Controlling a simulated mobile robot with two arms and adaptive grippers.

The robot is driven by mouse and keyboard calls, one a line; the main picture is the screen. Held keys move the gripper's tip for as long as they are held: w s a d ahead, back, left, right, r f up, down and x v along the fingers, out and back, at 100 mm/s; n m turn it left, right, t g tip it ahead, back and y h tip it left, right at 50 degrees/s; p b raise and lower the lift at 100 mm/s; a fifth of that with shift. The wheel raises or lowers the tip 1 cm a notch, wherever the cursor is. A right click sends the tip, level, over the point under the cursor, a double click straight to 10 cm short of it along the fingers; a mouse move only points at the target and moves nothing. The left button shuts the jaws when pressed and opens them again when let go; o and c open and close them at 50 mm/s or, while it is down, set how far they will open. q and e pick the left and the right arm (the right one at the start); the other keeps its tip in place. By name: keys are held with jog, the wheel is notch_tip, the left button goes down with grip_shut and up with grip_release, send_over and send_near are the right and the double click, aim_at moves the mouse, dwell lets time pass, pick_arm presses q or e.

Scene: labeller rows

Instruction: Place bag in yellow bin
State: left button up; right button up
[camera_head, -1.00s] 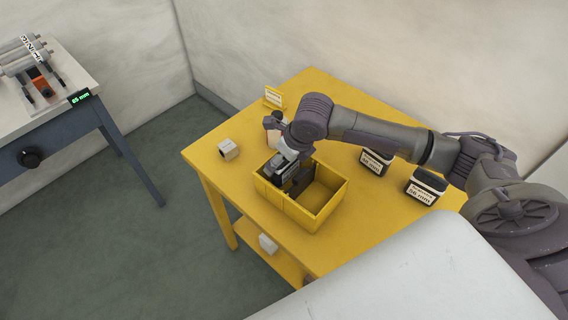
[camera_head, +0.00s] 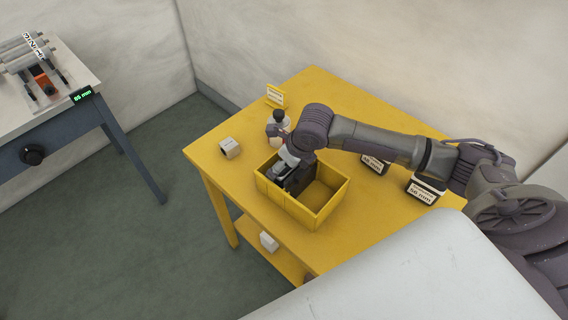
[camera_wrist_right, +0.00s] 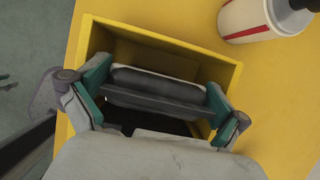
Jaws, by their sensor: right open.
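The yellow bin (camera_head: 283,204) stands on the yellow table, its open top facing up. My right gripper (camera_head: 290,180) reaches down into the left part of the bin. In the right wrist view the bin's rim (camera_wrist_right: 170,37) surrounds the gripper. Its two green-padded fingers (camera_wrist_right: 155,92) are spread apart and open. A dark, rounded bag (camera_wrist_right: 155,83) with a pale edge lies inside the bin between or just below the fingers; whether they touch it I cannot tell. In the head view the gripper mostly hides it. My left gripper is not in view.
Two dark bags with white labels, one behind my arm (camera_head: 374,165) and one to the right (camera_head: 424,191), stand on the table (camera_head: 240,180). A small white box (camera_head: 230,148), a dark-capped bottle (camera_head: 279,116) and a yellow sign (camera_head: 275,95) are near the bin.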

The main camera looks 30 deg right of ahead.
jog(key=v, duration=1.1)
jog(key=shift+r, duration=0.25)
jog(key=shift+s, duration=0.1)
